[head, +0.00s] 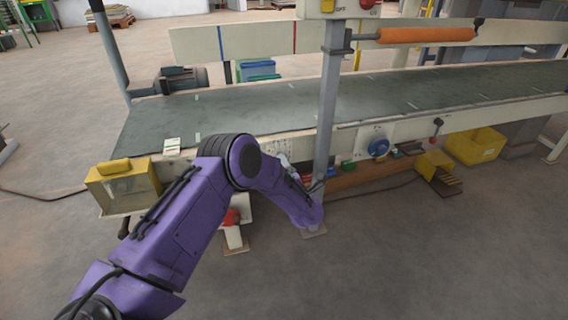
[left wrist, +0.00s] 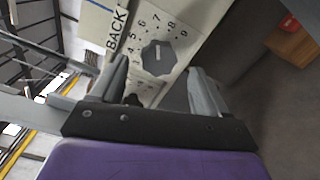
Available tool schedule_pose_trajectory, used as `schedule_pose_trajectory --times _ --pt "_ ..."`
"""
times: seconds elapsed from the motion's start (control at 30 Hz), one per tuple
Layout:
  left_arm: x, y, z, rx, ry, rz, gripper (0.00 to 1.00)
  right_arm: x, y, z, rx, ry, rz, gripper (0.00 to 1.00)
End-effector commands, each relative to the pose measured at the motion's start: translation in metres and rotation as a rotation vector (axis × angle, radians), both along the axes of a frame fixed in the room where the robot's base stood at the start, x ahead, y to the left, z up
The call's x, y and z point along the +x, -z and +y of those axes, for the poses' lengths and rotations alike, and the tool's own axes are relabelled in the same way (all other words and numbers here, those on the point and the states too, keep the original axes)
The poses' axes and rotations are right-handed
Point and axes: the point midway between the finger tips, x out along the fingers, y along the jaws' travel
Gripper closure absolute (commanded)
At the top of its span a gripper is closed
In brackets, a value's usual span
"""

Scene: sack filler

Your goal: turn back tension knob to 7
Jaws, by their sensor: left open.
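The back tension knob (left wrist: 158,58) is a dark grey, many-sided knob on a pale plate marked "BACK" (left wrist: 117,30) in the left wrist view. Numbers ring it, with 7, 8 and 9 readable above it. A short pale line on its face runs roughly up and down the picture, its upper end roughly toward the 7; I cannot read the exact setting. My left gripper (left wrist: 158,68) is open, its fingers either side of the knob in the picture; I cannot tell whether they touch it. My right gripper is not in view.
A conveyor belt (head: 270,104) crosses the head view, with a grey upright post (head: 328,95) before it. A blue round knob (head: 378,147) and a red-tipped lever (head: 437,123) sit on its side. A yellow box (head: 125,184) hangs at left; a yellow bin (head: 474,145) stands right.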

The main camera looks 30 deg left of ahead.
Motion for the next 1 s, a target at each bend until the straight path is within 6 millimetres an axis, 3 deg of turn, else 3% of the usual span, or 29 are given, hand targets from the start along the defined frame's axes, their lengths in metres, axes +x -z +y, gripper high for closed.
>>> schedule_pose_trajectory --times 0.13,0.33,0.9,1.0 --pt "-0.024 -0.004 -0.030 0.001 0.005 0.003 0.25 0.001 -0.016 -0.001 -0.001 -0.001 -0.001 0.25" --pt "-0.046 -0.002 -0.054 0.000 0.002 0.003 0.25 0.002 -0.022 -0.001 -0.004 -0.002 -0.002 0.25" --pt "-0.050 0.000 -0.058 0.001 -0.001 0.003 0.25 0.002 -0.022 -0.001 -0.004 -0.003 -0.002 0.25" --pt "-0.047 0.003 -0.062 0.052 0.029 0.084 0.25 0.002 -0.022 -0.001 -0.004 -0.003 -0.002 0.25"
